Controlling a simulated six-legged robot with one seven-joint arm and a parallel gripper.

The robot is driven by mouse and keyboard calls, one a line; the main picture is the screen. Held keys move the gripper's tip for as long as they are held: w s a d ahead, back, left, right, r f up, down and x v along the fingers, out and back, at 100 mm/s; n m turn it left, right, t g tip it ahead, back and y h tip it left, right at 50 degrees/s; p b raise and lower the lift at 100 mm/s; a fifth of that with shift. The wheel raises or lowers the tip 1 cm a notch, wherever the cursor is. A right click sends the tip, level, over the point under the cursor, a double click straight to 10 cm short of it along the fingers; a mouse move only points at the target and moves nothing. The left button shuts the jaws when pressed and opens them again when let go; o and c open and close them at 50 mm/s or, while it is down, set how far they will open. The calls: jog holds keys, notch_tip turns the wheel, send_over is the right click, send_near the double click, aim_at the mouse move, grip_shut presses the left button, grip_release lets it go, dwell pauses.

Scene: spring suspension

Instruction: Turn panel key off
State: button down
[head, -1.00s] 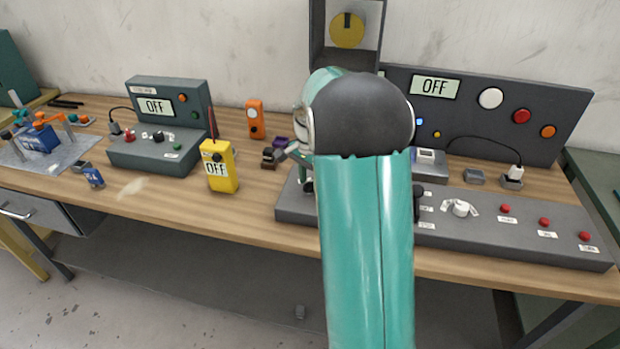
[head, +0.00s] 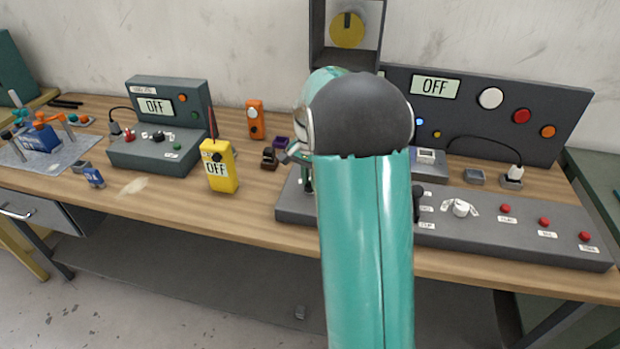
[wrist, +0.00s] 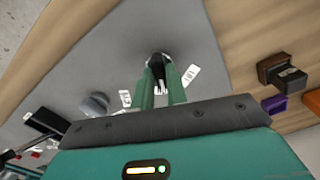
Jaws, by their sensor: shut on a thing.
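My gripper (wrist: 160,76) shows in the wrist view with its two green fingers close together. The fingers are shut on a small black key (wrist: 157,59) on the grey control panel (wrist: 130,35). White labels flank the key on both sides. The fingers cover part of the key, so its exact angle is hard to tell. In the head view my arm hides the gripper and the key. The panel (head: 472,238) there runs to the right of my arm. The upright board's display (head: 436,87) reads OFF.
On the panel are a white knob (head: 460,208) and red buttons (head: 544,222). A yellow meter (head: 219,166) and an orange device (head: 255,120) stand left of my arm. Brown (wrist: 283,74) and purple (wrist: 273,105) blocks lie beside the panel. Bare wood lies at front left.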

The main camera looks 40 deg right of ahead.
jog(key=n, duration=0.5)
jog(key=shift+r+n, duration=0.1)
jog(key=shift+n, duration=2.3)
jog(key=c, duration=1.4)
grip_release()
notch_tip(320, 180, up, 14)
